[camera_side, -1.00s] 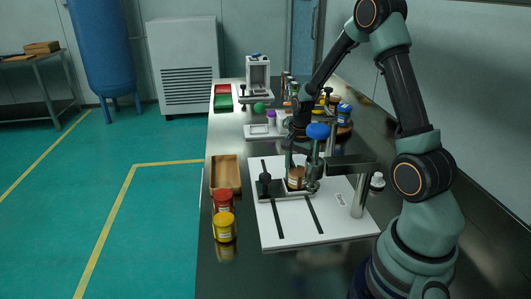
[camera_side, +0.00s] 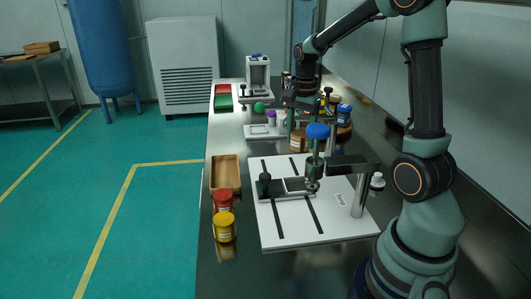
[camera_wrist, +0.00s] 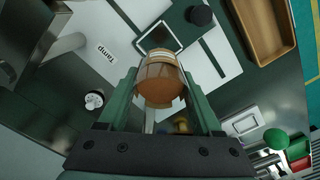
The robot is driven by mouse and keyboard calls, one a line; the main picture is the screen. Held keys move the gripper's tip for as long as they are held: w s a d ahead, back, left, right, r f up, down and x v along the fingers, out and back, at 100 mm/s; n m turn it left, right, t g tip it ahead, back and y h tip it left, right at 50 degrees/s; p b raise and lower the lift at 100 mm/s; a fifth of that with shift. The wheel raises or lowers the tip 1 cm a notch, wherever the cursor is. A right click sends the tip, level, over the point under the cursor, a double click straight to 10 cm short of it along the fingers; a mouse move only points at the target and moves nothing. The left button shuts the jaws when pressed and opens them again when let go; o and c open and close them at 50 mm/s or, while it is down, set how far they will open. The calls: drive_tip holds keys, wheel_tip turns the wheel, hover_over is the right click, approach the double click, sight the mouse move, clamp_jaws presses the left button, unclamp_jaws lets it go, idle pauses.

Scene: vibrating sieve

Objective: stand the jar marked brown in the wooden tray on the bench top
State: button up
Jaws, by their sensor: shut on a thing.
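My gripper (camera_side: 300,128) is shut on the brown jar (camera_side: 297,143) and holds it up above the bench, behind the white base plate in the side view. In the wrist view the brown jar (camera_wrist: 160,88) sits between the two green fingers of my gripper (camera_wrist: 161,80). Its label cannot be read. The wooden tray (camera_side: 213,187) lies on the bench's left edge, apart from my gripper, and looks empty. The tray (camera_wrist: 247,35) also shows at the upper right of the wrist view.
A red jar (camera_side: 223,201) and a yellow jar (camera_side: 224,228) stand in front of the tray. Several jars (camera_side: 343,115) and a green ball (camera_side: 259,107) are farther back.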

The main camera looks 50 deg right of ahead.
sight(225, 170)
wheel_tip(225, 170, up, 7)
drive_tip(key=w+a+f+m, duration=0.1)
drive_tip(key=w+a+m, duration=0.4)
drive_tip(key=w, duration=0.5)
drive_tip(key=w+a+m, duration=0.4)
drive_tip(key=w, duration=0.6)
drive_tip(key=f, duration=2)
drive_tip(key=shift+w+a+f, duration=0.1)
drive_tip(key=shift+a, duration=0.1)
drive_tip(key=shift+f, duration=0.15)
drive_tip(key=o, duration=1.5)
wheel_tip(225, 170, up, 12)
drive_tip(key=shift+r, duration=0.2)
